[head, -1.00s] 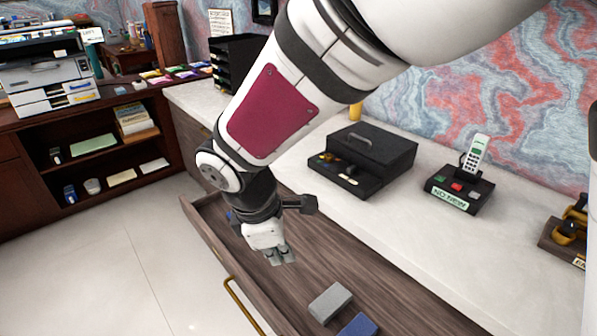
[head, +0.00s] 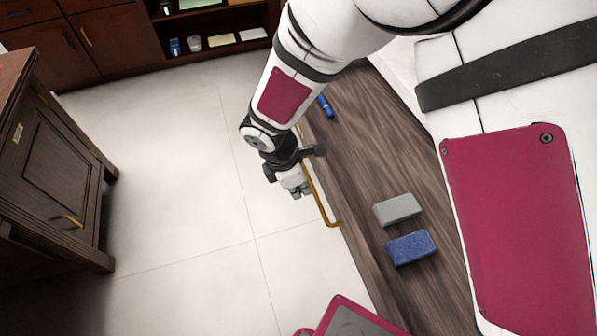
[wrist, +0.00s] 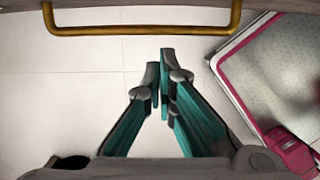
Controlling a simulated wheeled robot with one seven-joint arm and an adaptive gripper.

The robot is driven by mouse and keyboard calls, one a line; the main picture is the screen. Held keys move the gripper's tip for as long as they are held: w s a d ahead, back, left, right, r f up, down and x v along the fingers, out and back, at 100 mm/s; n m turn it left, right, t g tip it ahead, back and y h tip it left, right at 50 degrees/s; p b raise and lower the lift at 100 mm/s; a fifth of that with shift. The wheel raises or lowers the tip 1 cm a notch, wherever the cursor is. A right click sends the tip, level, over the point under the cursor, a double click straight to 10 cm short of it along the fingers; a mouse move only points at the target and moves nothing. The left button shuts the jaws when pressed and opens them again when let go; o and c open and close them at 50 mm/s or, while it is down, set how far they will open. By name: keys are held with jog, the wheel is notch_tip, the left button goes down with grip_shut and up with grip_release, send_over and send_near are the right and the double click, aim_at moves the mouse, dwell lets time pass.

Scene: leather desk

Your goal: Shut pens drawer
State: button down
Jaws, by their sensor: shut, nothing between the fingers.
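My gripper (head: 298,190) is outside the drawer, beside the front face and close to the handle. In the wrist view my gripper (wrist: 160,62) is shut and empty, with its fingertips apart from the handle bar.
A dark wooden cabinet (head: 62,170) stands at the left. Dark shelves with small items (head: 215,38) are at the back. The pale tiled floor (head: 180,150) between them and the drawer is clear. Part of my base shows at the bottom.

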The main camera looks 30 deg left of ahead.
aim_at(317, 195)
jog(key=w+d+f, duration=0.2)
jog(key=shift+w+d, duration=0.2)
jog(key=shift+w, duration=0.2)
jog(key=shift+w+d, duration=0.3)
jog(key=shift+w, duration=0.05)
jog(key=w+d, duration=0.7)
jog(key=w, duration=0.1)
jog(key=w+d+b, duration=0.1)
jog(key=w+d, duration=0.5)
jog(key=w, duration=0.2)
jog(key=w+d, duration=0.7)
jog(key=w, duration=0.1)
jog(key=shift+d+b, duration=0.3)
jog(key=shift+b, duration=0.1)
